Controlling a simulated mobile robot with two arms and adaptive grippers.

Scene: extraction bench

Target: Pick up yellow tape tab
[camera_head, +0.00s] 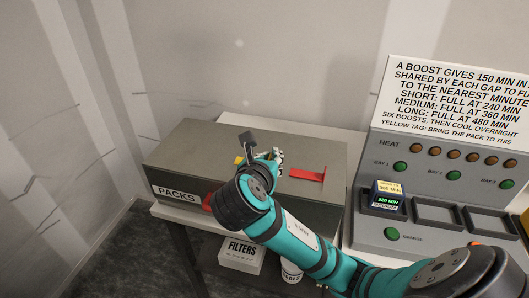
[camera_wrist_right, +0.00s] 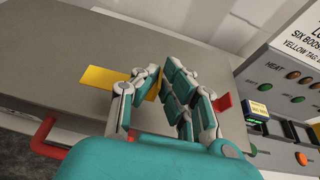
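The yellow tape tab (camera_wrist_right: 104,78) lies flat on top of the grey PACKS box. Only a small piece of the tab (camera_head: 238,160) shows in the head view, beside the fingers. My right gripper (camera_wrist_right: 160,72) reaches over the box lid, its fingers pointing down at the tab's right end. A gap shows between the fingers, with yellow visible in it. The left finger covers part of the tab. I cannot tell whether the fingers touch it. The right gripper (camera_head: 262,155) is partly hidden by its own wrist in the head view. My left gripper is not in view.
The PACKS box (camera_head: 180,158) stands on a white bench, with a red handle (camera_wrist_right: 45,140) on its front. A red tab (camera_head: 308,174) lies on the lid, right of my gripper. The heat console (camera_head: 430,180) stands to the right, holding one pack (camera_head: 386,198). A FILTERS box (camera_head: 240,255) is below.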

